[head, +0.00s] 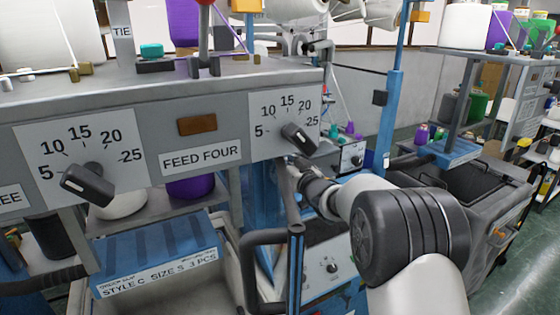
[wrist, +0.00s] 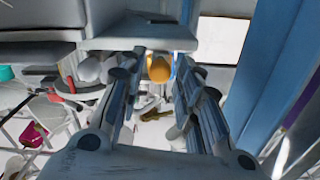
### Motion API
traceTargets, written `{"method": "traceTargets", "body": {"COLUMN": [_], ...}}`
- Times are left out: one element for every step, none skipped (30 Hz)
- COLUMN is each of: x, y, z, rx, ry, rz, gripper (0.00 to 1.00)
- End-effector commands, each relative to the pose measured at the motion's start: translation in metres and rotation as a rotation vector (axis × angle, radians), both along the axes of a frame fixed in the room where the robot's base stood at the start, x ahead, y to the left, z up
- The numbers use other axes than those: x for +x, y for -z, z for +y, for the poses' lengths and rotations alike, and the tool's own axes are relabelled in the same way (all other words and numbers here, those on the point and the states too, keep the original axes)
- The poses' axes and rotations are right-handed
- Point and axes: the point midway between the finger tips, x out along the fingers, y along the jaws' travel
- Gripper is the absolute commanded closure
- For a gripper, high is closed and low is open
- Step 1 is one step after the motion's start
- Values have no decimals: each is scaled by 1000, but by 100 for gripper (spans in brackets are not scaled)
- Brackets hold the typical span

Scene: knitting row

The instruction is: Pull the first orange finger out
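An orange finger (wrist: 159,68) shows in the wrist view as a small rounded orange piece below a grey housing (wrist: 140,32). My gripper (wrist: 157,78) has its two fingers apart, one on each side of the orange finger. I cannot tell whether either fingertip touches it. In the head view my gripper (head: 297,168) is small and dark, just under the right end of the grey dial panel (head: 240,88). The orange finger cannot be made out in the head view.
Dark knobs (head: 88,184) and (head: 299,137) stick out of the panel, the second close above my gripper. A blue post (head: 389,95) stands to the right. A blue-topped box (head: 155,250) and a grey bent handle (head: 262,238) lie below. A grey bin (head: 465,190) stands further right.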

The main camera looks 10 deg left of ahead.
Motion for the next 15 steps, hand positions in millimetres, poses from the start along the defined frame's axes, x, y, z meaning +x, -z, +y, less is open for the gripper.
{"method": "traceTargets", "body": {"x": [0,0,0,0,0,0,0,0,0,0,0,0,0,0,0], "y": [0,0,0,0,0,0,0,0,0,0,0,0,0,0,0], "z": [0,0,0,0,0,0,0,0,0,0,0,0,0,0,0], "rx": [0,0,0,0,0,0,0,0,0,0,0,0,0,0,0], "ry": [0,0,0,0,0,0,0,0,0,0,0,0,0,0,0], "rz": [0,0,0,0,0,0,0,0,0,0,0,0,0,0,0], "gripper": [74,76,79,81,83,86,88,90,92,94,96,99,100,100,100]}}
